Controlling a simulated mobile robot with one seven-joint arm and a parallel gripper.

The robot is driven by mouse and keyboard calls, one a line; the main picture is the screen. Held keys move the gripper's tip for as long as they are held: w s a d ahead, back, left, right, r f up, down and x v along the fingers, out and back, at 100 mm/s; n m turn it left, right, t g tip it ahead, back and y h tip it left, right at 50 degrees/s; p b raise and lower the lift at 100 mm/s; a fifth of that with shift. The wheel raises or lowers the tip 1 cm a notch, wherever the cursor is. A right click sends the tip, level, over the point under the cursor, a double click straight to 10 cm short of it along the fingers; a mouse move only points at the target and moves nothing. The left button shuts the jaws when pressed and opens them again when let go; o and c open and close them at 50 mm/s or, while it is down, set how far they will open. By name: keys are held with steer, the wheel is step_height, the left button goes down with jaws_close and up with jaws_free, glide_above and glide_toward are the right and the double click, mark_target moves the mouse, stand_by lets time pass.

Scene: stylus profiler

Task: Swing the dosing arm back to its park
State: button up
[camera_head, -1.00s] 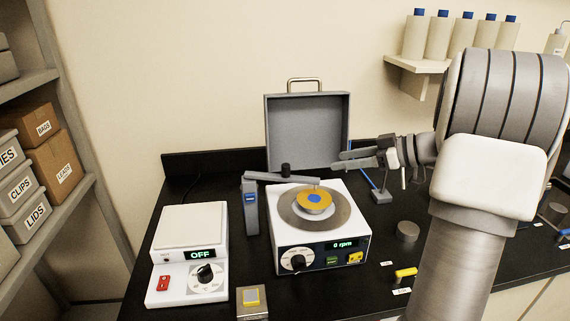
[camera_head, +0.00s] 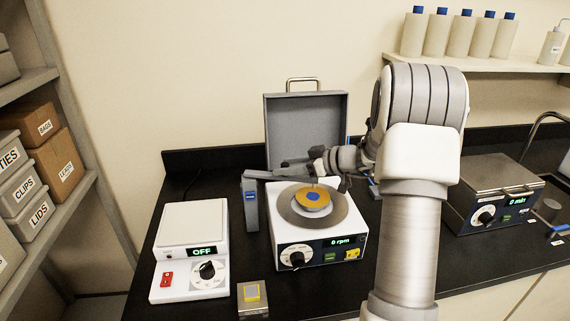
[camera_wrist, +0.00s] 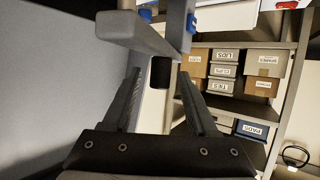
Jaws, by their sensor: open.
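The dosing arm (camera_head: 262,175) is a grey bar on an upright post (camera_head: 250,203) with a blue mark, left of the spin coater (camera_head: 318,236). It reaches right over the turntable (camera_head: 334,212), which carries an orange disc with a blue centre (camera_head: 312,196). My gripper (camera_head: 298,170) is at the arm's outer part and hides much of it. In the wrist view my open gripper (camera_wrist: 158,76) has a finger on each side of a dark knob (camera_wrist: 161,73) below the grey bar (camera_wrist: 142,36). I cannot tell whether either finger touches it.
The open grey lid (camera_head: 305,125) stands close behind the arm. A hotplate reading OFF (camera_head: 192,250) is at left, with a small yellow-topped block (camera_head: 252,298) in front. Another instrument (camera_head: 490,192) stands at right.

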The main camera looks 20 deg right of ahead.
steer(key=shift+w+a+f, duration=0.2)
steer(key=shift+w+a, duration=0.15)
jaws_close()
stand_by(1.3)
